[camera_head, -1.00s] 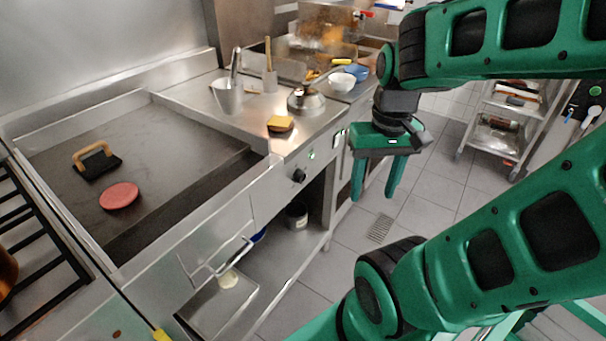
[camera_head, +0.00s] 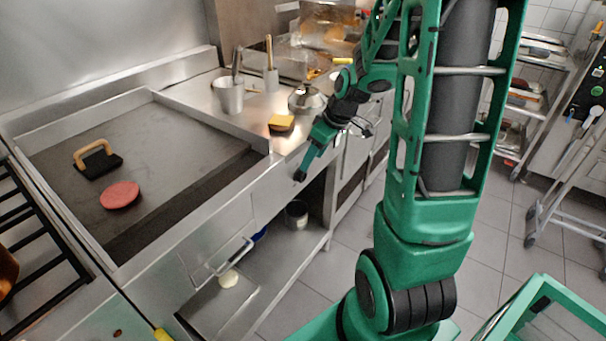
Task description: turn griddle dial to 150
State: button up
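The griddle (camera_head: 60,140) is a dark flat plate with steel walls on the left. Its black dial (camera_head: 300,176) is on the steel front panel, right of the plate, and partly hidden by my gripper. My gripper (camera_head: 306,164) is green and points down and left at the panel, with its fingertips at the dial. I see the fingers overlapping from the side, so their gap is hidden. I cannot tell whether they touch the dial. The dial's markings are too small to read.
A red patty (camera_head: 119,195) and a black press with a wooden handle (camera_head: 97,159) lie on the griddle. A tray handle (camera_head: 228,258) juts out below.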

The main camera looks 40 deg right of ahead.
aim_at(306, 174)
jog(key=x, duration=0.9)
jog(key=shift+s, duration=0.1)
jog(key=c, duration=1)
jog(key=shift+c, duration=0.2)
jog(key=shift+d, duration=0.15)
jog(key=g+y, duration=0.1)
jog(key=y, duration=0.1)
jog(key=d+m+y, duration=0.1)
jog(key=y, duration=0.1)
jog(key=shift+f+g+y, duration=0.1)
jog(key=shift+g+y, duration=0.2)
jog(key=shift+g, duration=0.1)
jog(key=shift+w+d+f+m+g+y, duration=0.15)
jog(key=shift+m+g+y, duration=0.1)
jog(key=shift+y, duration=0.75)
jog(key=shift+w+f+m+g+y, duration=0.1)
jog(key=shift+m+g+y, duration=0.15)
jog(key=shift+y, duration=0.75)
